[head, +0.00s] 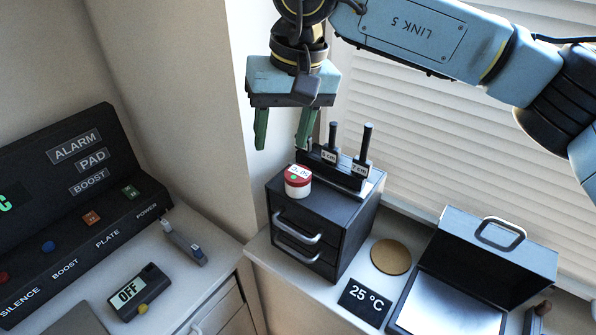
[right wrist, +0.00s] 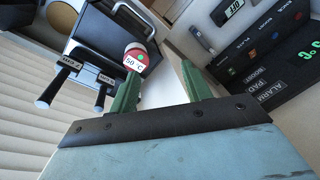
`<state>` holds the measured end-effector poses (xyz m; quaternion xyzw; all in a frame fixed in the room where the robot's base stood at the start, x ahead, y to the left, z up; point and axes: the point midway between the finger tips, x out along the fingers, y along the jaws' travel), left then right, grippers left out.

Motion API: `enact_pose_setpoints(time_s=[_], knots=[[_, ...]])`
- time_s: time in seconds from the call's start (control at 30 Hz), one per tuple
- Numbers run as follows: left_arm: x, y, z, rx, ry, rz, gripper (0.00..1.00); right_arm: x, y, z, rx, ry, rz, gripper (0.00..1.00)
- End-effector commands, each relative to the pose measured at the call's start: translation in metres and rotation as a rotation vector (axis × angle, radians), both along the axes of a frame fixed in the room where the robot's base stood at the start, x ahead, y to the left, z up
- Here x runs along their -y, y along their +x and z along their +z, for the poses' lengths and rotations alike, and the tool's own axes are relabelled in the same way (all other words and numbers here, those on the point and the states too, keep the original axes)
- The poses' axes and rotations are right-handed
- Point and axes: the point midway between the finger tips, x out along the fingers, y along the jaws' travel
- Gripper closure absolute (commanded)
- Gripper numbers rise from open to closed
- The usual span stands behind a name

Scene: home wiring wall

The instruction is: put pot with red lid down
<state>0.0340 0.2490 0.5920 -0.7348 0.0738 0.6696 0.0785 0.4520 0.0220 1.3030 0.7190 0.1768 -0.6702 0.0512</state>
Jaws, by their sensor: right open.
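The pot with the red lid (head: 298,182) is small and white with a label and a green dot. It stands upright on top of the black drawer cabinet (head: 345,210), near its front left corner. It also shows in the right wrist view (right wrist: 137,57), where its label reads 50 °C. My right gripper (head: 282,143) is open and empty, with its green fingers pointing down above the pot and apart from it. In the right wrist view the open fingers (right wrist: 155,82) show with the pot beyond them. My left gripper is not in view.
A black rack with two upright handles (head: 347,165) stands behind the pot on the cabinet. To the right are a round tan disc (head: 390,256), a 25 °C plate (head: 365,301) and an open metal box (head: 490,255). A control panel (head: 80,205) stands at left.

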Motion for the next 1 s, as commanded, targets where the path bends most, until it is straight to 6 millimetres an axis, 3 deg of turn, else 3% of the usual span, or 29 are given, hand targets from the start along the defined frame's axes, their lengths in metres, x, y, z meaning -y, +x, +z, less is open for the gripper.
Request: enact_pose_setpoints(time_s=[0.03, 0.17, 0.5, 0.8, 1.0], knots=[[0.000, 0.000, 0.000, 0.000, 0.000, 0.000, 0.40, 0.012, 0.008, 0.007, 0.036, -0.061, 0.006, 0.51], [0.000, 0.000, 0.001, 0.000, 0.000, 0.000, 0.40, 0.028, 0.017, 0.011, 0.073, -0.143, 0.017, 0.51], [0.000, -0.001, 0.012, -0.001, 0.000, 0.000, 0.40, 0.027, 0.023, -0.047, 0.073, -0.149, 0.018, 0.51], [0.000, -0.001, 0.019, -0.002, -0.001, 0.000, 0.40, 0.025, 0.026, -0.072, 0.074, -0.149, 0.019, 0.51], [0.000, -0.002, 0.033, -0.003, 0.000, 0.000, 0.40, 0.023, 0.028, -0.102, 0.073, -0.148, 0.019, 0.51]])
